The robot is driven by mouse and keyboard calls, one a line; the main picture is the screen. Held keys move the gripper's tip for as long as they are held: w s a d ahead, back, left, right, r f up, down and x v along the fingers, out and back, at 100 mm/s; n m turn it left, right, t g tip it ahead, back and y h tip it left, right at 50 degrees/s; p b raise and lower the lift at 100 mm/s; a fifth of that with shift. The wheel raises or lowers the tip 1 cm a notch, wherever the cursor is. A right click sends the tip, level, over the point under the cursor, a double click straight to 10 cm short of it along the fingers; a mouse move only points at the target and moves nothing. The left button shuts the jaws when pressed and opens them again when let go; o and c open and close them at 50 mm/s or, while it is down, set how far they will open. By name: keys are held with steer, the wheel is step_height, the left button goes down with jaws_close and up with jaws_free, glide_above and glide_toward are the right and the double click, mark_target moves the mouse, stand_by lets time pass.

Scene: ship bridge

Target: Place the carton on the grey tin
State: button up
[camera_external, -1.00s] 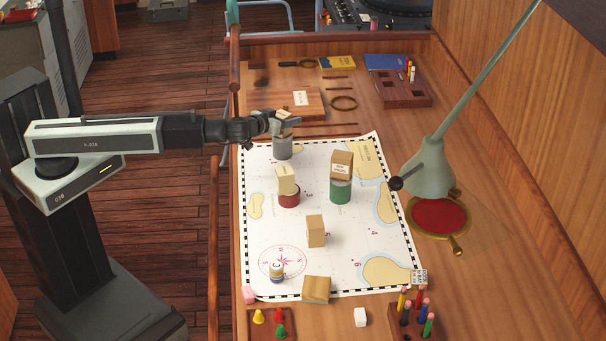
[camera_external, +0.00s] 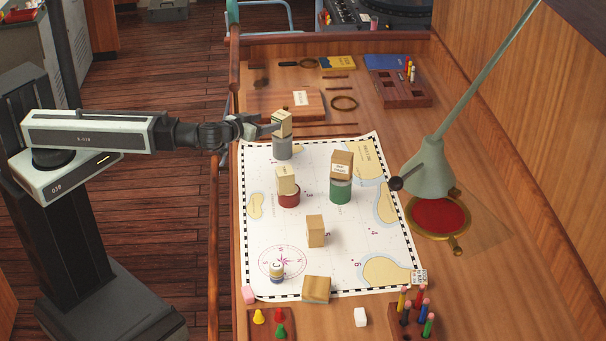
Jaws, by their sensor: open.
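A small cream-and-tan carton (camera_external: 284,124) sits upright on top of the grey tin (camera_external: 283,147), near the top left of the chart. My gripper (camera_external: 272,126) is open just left of the carton, at its height; whether a finger still touches it I cannot tell. Another carton (camera_external: 287,180) stands on the red tin (camera_external: 289,199). A brown carton (camera_external: 341,165) stands on the green tin (camera_external: 340,190).
The chart (camera_external: 350,260) lies on the wooden table. A wooden block (camera_external: 316,231) stands mid-chart and another (camera_external: 317,289) is at its near edge. A small tin (camera_external: 277,271) is on the compass rose. A green lamp (camera_external: 425,167) stands at the right.

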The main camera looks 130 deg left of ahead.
steer(key=shift+d, duration=0.15)
steer(key=w+d+f+m+h, duration=0.3)
steer(key=d+f, duration=0.1)
steer(key=d, duration=0.6)
steer(key=w+d+f+m+t+h, duration=0.1)
steer(key=w+d+f+m+h, duration=0.15)
steer(key=d+f, duration=0.45)
steer(key=w+d+f+m+h, duration=0.2)
steer(key=w+d+m+h, duration=0.15)
steer(key=d, duration=0.85)
steer(key=s+d+f+m+h, duration=0.1)
steer(key=d+m+h, duration=0.1)
steer(key=d, duration=0.6)
steer(key=s+d+f+m+h, duration=0.1)
steer(key=d+m, duration=0.3)
steer(key=d, duration=0.4)
steer(key=s+d+f+m+g+h, duration=0.1)
steer(key=d+m+h, duration=0.1)
steer(key=d, duration=0.6)
steer(key=shift+s+f+m+h, duration=0.2)
steer(key=shift+f+m+h, duration=0.1)
steer(key=shift+m, duration=0.2)
